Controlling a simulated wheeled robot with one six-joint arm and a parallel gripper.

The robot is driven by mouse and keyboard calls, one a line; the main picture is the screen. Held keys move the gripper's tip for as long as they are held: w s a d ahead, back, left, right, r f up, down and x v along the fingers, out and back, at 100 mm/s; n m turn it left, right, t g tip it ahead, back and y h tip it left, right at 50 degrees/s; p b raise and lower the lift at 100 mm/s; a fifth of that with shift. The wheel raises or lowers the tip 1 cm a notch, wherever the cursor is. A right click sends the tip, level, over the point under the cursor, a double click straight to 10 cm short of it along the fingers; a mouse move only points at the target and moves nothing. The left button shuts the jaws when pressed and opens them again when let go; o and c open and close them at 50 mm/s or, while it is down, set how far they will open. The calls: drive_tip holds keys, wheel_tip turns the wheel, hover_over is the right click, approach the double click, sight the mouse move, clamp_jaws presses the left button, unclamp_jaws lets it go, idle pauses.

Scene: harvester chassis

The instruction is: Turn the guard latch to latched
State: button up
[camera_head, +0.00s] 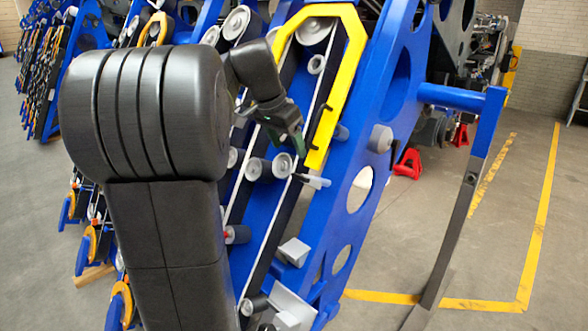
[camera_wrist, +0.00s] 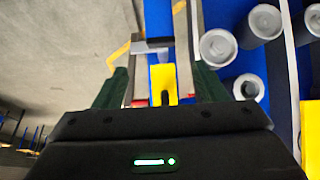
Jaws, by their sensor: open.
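The yellow guard (camera_head: 341,90) runs down the side of the blue chassis (camera_head: 375,130). Near its lower end a small grey latch (camera_head: 315,181) sticks out to the right, roughly level. My gripper (camera_head: 299,148) is open just above and left of this latch, at the guard's lower end. In the wrist view my gripper (camera_wrist: 160,68) has its two dark green fingers apart. The yellow guard end (camera_wrist: 163,82) shows between the fingers, with a grey bar (camera_wrist: 152,46), which looks like the latch, just beyond it. I cannot tell whether the fingers touch either one.
Grey rollers (camera_head: 283,165) line the chassis left of the guard, and they show close to the right finger in the wrist view (camera_wrist: 218,46). A blue bracket (camera_head: 455,97) juts out at the right. The floor (camera_head: 420,230) to the right is mostly clear.

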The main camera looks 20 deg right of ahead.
sight(299, 175)
drive_tip(key=x, duration=1)
drive_tip(key=shift+w+f, duration=0.1)
drive_tip(key=shift+f, duration=0.1)
drive_tip(key=shift+p, duration=0.3)
drive_tip(key=c, duration=1)
